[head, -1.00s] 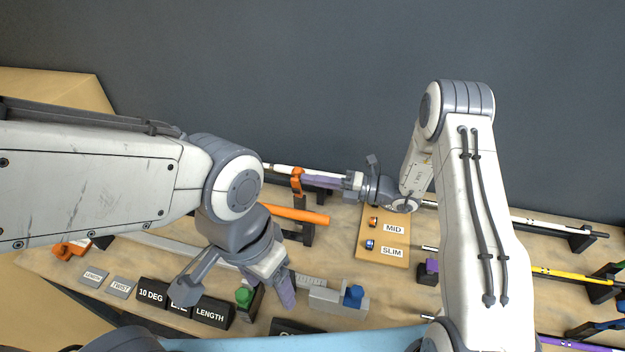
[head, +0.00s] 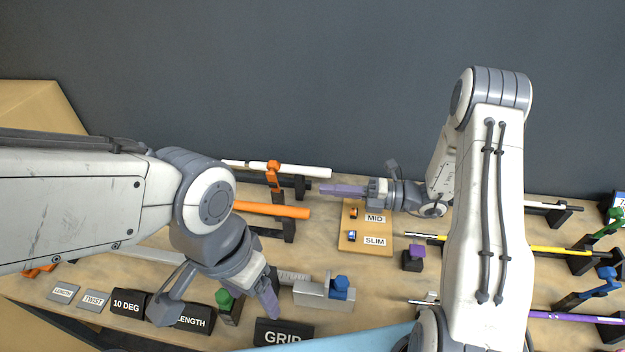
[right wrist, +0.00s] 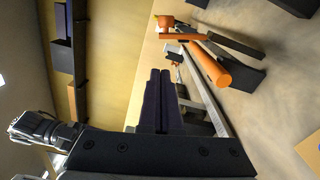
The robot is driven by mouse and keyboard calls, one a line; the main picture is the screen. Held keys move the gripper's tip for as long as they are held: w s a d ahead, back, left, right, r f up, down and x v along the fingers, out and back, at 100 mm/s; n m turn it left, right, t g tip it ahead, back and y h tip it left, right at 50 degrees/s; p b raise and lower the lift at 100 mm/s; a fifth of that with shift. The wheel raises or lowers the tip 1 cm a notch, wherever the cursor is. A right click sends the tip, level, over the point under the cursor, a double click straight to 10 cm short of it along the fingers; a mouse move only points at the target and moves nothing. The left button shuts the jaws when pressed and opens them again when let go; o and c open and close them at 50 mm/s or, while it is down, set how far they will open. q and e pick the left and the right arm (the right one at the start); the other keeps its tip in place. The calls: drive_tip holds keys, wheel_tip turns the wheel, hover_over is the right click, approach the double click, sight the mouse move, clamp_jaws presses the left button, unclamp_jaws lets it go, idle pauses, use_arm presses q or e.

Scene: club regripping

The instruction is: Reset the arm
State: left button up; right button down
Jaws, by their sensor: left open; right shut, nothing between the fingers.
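My right gripper (head: 342,190) is shut and empty in the head view, its purple fingers pointing left above the bench near the wooden board. Its fingers also show pressed together in the right wrist view (right wrist: 158,100). A club with a white grip (head: 300,170) lies across the back rack, just behind and left of the right fingertips, apart from them in the picture. A club with an orange grip (head: 270,209) lies in front of it; an orange grip also shows in the right wrist view (right wrist: 207,66). My left gripper (head: 266,298) is open, low over the front bench, its fingers pointing down.
The wooden board (head: 352,245) carries MID and SLIM labels. A grey fixture with a blue knob (head: 340,288) and a green-knobbed block (head: 224,300) stand near the left gripper. Black label blocks (head: 127,302) line the front. Clubs on stands (head: 560,250) fill the right side.

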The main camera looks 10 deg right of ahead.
drive_tip(key=shift+s+d+r, duration=0.1)
drive_tip(key=shift+s, duration=0.05)
drive_tip(key=s+a+r+n+g+h+b, duration=0.25)
drive_tip(key=s+a+n+g+h, duration=0.35)
drive_tip(key=s+a+n+g, duration=0.8)
drive_tip(key=s+d+n+t+h, duration=0.3)
drive_tip(key=s+n+t+h, duration=0.1)
drive_tip(key=n, duration=1.1)
drive_tip(key=s+d+n+t+h+b, duration=0.1)
drive_tip(key=s+n+t+h, duration=0.3)
drive_tip(key=n, duration=1.1)
drive_tip(key=s+d+r+h, duration=0.1)
drive_tip(key=s+h, duration=0.1)
drive_tip(key=s, duration=0.1)
drive_tip(key=shift+s+d+t+b, duration=0.25)
drive_tip(key=shift+d+t+b, duration=0.05)
drive_tip(key=shift+d+t, duration=0.1)
